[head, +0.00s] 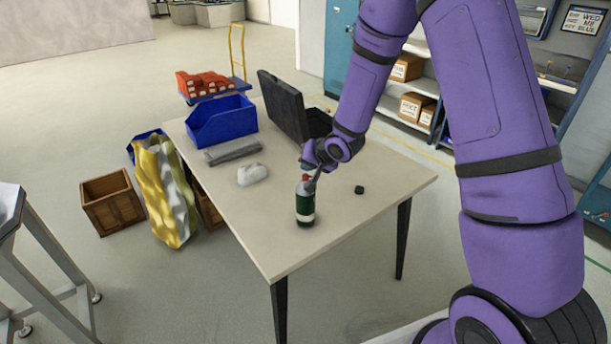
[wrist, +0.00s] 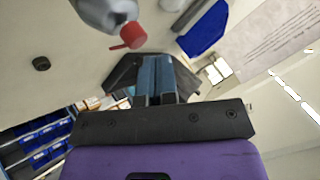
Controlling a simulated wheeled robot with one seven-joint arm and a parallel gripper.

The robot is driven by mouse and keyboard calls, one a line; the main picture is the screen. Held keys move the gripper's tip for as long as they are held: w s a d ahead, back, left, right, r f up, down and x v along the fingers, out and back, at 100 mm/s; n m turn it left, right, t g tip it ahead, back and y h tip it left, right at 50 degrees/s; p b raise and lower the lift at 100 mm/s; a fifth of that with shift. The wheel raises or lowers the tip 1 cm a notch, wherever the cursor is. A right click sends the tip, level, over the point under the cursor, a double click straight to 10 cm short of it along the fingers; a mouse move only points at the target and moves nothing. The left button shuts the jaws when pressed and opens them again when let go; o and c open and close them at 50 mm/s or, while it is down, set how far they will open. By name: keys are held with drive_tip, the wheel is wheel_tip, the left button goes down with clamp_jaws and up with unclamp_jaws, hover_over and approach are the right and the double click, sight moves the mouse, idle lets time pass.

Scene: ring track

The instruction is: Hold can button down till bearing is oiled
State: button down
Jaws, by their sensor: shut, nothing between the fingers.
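A dark green can (head: 305,205) with a pale band stands upright near the front of the table. Its red button (head: 305,178) shows at the top. In the wrist view the can's grey top (wrist: 103,12) and the red button with its spout (wrist: 128,37) are just beyond my fingers. My gripper (head: 315,172) is shut and empty, close beside the can's top; I cannot tell if it touches the button. In the wrist view its fingertips (wrist: 155,62) are together. A small black cap (head: 359,190) lies right of the can. I cannot make out a bearing.
The table (head: 375,208) also holds a white lump (head: 252,174), a folded grey cloth (head: 233,151), a blue bin (head: 222,122) and an open black case (head: 283,108). A wooden crate (head: 111,203) and a yellow-and-silver sack (head: 163,190) stand on the floor at left. The table's front right is clear.

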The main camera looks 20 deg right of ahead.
sight(308, 175)
drive_tip(key=shift+r, duration=0.25)
drive_tip(key=shift+r, duration=2.45)
drive_tip(key=shift+r, duration=0.15)
drive_tip(key=s+d+r+n+h, duration=0.1)
drive_tip(key=s+d+r+h, duration=0.15)
drive_tip(key=s+r, duration=0.55)
drive_tip(key=s+d+r+h, duration=0.2)
drive_tip(key=s+d+r, duration=0.25)
drive_tip(key=r, duration=0.45)
drive_tip(key=s+r+n+g, duration=0.1)
drive_tip(key=s+r, duration=0.2)
drive_tip(key=s, duration=0.9)
drive_tip(key=s+r+n+g, duration=0.2)
drive_tip(key=s+r, duration=0.2)
drive_tip(key=s, duration=0.9)
drive_tip(key=shift+a+y, duration=0.35)
drive_tip(key=shift+a, duration=0.05)
